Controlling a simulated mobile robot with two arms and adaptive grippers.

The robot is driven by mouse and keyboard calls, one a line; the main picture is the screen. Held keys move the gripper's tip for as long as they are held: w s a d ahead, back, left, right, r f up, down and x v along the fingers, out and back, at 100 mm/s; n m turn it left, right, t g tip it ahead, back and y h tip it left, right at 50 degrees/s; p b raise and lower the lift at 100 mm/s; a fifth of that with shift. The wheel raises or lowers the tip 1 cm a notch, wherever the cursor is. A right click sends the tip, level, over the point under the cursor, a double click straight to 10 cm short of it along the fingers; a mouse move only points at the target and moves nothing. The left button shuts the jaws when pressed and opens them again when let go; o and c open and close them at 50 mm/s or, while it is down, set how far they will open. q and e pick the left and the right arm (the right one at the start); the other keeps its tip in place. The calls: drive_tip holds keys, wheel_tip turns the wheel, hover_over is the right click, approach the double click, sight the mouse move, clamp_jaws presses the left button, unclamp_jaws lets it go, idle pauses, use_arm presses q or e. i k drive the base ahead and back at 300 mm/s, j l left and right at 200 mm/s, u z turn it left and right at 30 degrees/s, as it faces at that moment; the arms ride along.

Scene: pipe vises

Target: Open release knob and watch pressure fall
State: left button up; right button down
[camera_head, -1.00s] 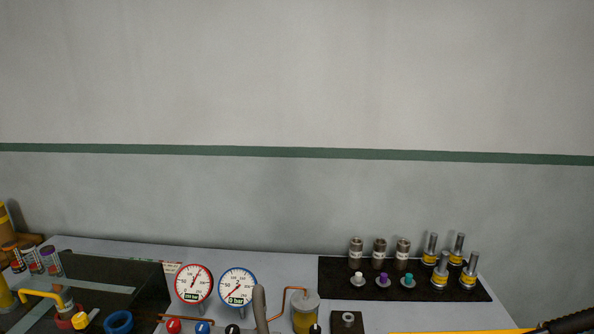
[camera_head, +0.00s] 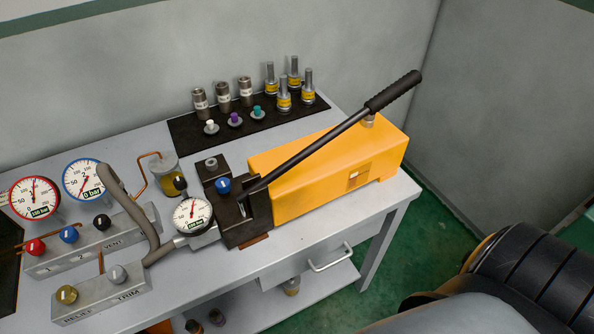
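A yellow hand pump (camera_head: 340,170) stands on the right part of the bench, its long black lever (camera_head: 345,128) slanting up to the right. A dark block at its left end carries a blue knob (camera_head: 223,185), with a black knob (camera_head: 180,183) just left of it. I cannot tell which is the release knob. A white pressure gauge (camera_head: 192,215) sits in front of the block; its reading is too small to make out. A red-rimmed gauge (camera_head: 35,198) has its needle near the top. A blue-rimmed gauge (camera_head: 83,179) shows 0 bar. Neither gripper is in view.
Valve blocks at the left hold red (camera_head: 35,247), blue (camera_head: 68,234) and black (camera_head: 102,222) knobs, with a brass knob (camera_head: 67,294) and a grey knob (camera_head: 117,273) in front. A grey hose (camera_head: 128,207) arches there. A black mat (camera_head: 183,133) with fittings lies behind.

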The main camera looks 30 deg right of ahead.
sight(224, 186)
drive_tip(key=j+z, duration=0.15)
drive_tip(key=z, duration=0.3)
drive_tip(key=k+j+z, duration=0.1)
drive_tip(key=z, duration=0.35)
drive_tip(key=j+z, duration=0.1)
drive_tip(key=z, duration=0.35)
drive_tip(key=k+z, duration=0.15)
drive_tip(key=z, duration=0.3)
drive_tip(key=k+j, duration=0.25)
drive_tip(key=i, duration=0.35)
